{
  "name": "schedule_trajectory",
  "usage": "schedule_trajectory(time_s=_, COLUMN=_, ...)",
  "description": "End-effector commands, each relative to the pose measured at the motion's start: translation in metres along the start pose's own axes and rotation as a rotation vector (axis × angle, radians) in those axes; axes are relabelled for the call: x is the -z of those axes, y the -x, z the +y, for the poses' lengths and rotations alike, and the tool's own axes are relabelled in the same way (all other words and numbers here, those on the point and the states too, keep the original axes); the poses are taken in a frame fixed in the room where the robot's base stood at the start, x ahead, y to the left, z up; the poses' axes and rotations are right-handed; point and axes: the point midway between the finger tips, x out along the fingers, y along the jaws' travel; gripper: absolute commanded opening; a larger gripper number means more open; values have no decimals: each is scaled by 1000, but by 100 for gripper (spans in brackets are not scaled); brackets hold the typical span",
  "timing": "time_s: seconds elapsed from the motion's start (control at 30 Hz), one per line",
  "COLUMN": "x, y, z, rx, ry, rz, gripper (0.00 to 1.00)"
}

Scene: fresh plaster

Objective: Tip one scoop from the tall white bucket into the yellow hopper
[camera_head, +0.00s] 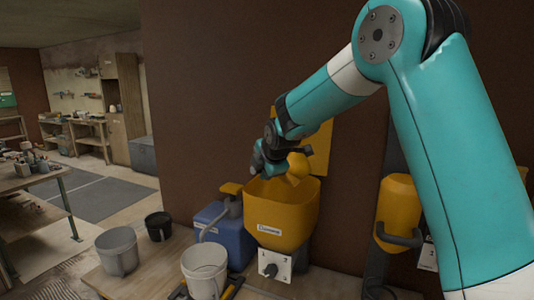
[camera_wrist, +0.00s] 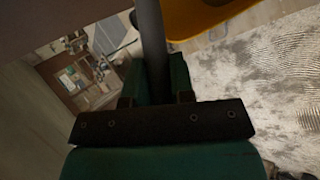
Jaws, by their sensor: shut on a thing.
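The yellow hopper (camera_head: 282,220), with a white label, stands against the brown wall in the head view. My gripper (camera_head: 268,160) is above its open top, towards the back left. In the wrist view my gripper (camera_wrist: 158,85) is shut on a grey rod-like handle (camera_wrist: 150,35). A yellow piece (camera_head: 297,168) shows beside the gripper over the hopper; I cannot tell whether it is a scoop on this handle. A yellow curved edge also shows in the wrist view (camera_wrist: 205,18). The tall white bucket (camera_head: 205,272) stands at front, left of the hopper; its contents are hidden.
A blue canister (camera_head: 222,236) stands close to the hopper's left. A greyish bucket (camera_head: 117,252) and a small black bucket (camera_head: 158,227) stand farther left. A white switch box (camera_head: 275,266) sits below the hopper. A yellow tank (camera_head: 397,212) is at right.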

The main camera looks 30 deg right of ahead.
Motion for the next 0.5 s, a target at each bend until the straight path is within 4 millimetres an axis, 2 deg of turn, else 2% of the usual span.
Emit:
schedule_trajectory(time_s=0.07, x=2, y=4, z=6, rx=39, ry=47, rz=-25, gripper=0)
schedule_trajectory(time_s=0.5, x=5, y=-5, z=-2, rx=228, ry=248, rz=-145, gripper=0)
